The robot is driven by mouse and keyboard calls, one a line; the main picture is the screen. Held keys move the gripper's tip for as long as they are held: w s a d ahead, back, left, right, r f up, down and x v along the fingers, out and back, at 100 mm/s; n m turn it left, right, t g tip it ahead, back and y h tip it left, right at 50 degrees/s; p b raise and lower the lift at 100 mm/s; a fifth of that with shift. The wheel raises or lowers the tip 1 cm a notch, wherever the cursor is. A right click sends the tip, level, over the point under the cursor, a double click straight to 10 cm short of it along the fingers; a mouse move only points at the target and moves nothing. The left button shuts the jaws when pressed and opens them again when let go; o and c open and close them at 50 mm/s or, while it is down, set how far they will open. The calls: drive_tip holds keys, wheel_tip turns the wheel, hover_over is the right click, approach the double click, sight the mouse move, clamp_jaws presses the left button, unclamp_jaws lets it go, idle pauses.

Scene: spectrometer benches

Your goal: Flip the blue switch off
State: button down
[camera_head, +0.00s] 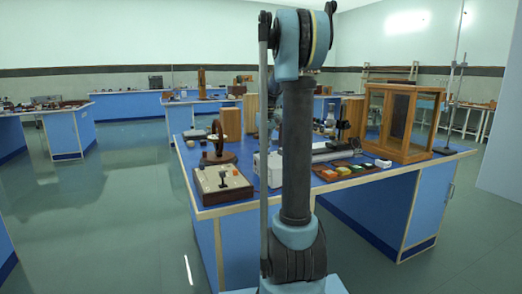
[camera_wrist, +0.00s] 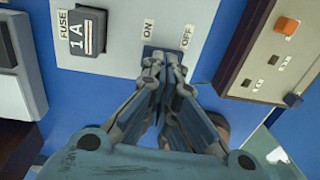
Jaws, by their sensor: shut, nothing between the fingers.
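The blue switch (camera_wrist: 163,53) sits on a pale panel (camera_wrist: 115,60) between printed ON and OFF labels, ON to the left and OFF to the right in the wrist view. My gripper (camera_wrist: 164,66) is shut and empty, its fingertips right over the switch. The fingers hide most of the switch, so I cannot tell its position or whether they touch it. In the head view my arm blocks the gripper and the switch.
A black fuse holder (camera_wrist: 88,32) marked 1 A is left of the switch. To the right stands a beige box (camera_wrist: 262,68) with an orange part (camera_wrist: 287,25) and its own ON/OFF labels. A wooden glazed case (camera_head: 408,122) stands on the blue bench.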

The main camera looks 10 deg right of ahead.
drive_tip(key=shift+w+d, duration=0.1)
drive_tip(key=shift+d, duration=0.2)
drive_tip(key=shift+r, duration=0.1)
wheel_tip(320, 180, up, 14)
drive_tip(key=a, duration=0.1)
drive_tip(key=shift+a, duration=0.3)
drive_tip(key=shift+s, duration=0.2)
idle(0.3)
drive_tip(key=s+a+f+m+t, duration=0.1)
drive_tip(key=s+f, duration=1.4)
drive_tip(key=s, duration=0.4)
drive_tip(key=s+a+f+m+t, duration=0.1)
drive_tip(key=s+f, duration=1.4)
drive_tip(key=s, duration=0.4)
drive_tip(key=shift+a+f+h, duration=0.3)
drive_tip(key=shift+f+h, duration=0.05)
drive_tip(key=shift+h, duration=0.05)
